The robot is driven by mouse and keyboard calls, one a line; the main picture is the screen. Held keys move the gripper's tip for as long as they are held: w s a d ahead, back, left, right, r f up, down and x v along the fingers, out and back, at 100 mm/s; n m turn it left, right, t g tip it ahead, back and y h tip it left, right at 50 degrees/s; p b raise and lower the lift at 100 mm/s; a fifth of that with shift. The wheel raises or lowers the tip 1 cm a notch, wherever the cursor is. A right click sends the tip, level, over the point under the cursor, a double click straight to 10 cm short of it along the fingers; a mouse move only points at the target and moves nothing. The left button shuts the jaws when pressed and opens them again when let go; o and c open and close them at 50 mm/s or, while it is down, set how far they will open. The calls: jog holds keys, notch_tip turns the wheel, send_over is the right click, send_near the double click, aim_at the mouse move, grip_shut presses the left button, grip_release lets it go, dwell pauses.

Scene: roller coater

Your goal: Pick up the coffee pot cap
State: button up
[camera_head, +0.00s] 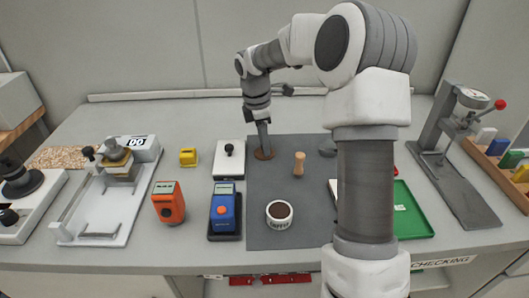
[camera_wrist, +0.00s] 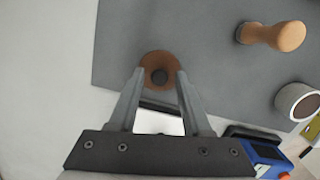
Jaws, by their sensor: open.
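The coffee pot cap appears to be the brown round disc with a dark knob (camera_wrist: 158,60), lying on the grey mat near its edge in the wrist view. In the head view the brown disc (camera_head: 265,155) is at the mat's back left, partly covered by my gripper. My gripper (camera_head: 264,147) points down right at the disc. In the wrist view my gripper (camera_wrist: 160,82) is open, with one fingertip on each side of the dark knob. I cannot tell whether the fingers touch it.
A wooden-handled piece (camera_head: 299,163) stands right of the disc. A white cup (camera_head: 279,226) stands nearer the front of the grey mat (camera_head: 275,183). A white plate with a black knob (camera_head: 229,165) and a blue device (camera_head: 222,212) are left. A dark object (camera_head: 328,147) is partly behind my arm.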

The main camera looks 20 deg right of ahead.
grip_shut()
dwell(1.2)
